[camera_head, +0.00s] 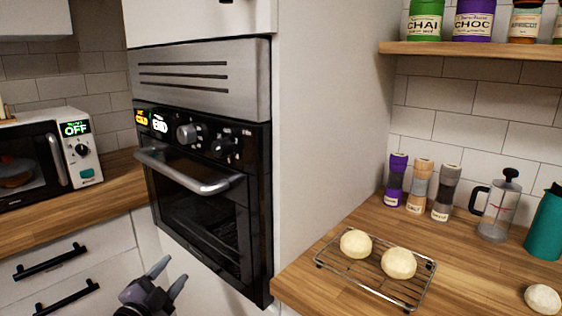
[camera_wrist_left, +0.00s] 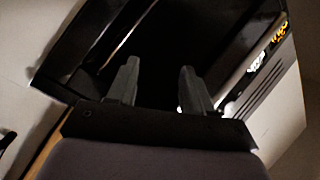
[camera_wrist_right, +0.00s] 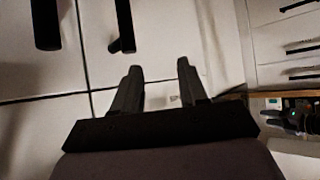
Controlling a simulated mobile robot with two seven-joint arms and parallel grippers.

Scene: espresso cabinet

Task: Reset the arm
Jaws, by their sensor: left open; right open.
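My left gripper (camera_head: 166,281) is low in the head view, in front of the white cabinet below and left of the oven. Its two fingers are apart with nothing between them. In the left wrist view the open fingers (camera_wrist_left: 156,85) point toward the dark oven (camera_wrist_left: 150,50), whose lit display shows at the right. My right gripper is outside the head view. In the right wrist view its fingers (camera_wrist_right: 155,85) are apart and empty, in front of pale panels with dark handles.
The built-in oven (camera_head: 205,195) is closed, with a bar handle (camera_head: 190,172). A microwave (camera_head: 45,155) stands on the left counter. The right counter holds a wire rack (camera_head: 345,275) with two dough balls (camera_head: 398,263), shakers (camera_head: 420,185), a French press (camera_head: 495,212) and a teal jug (camera_head: 547,230).

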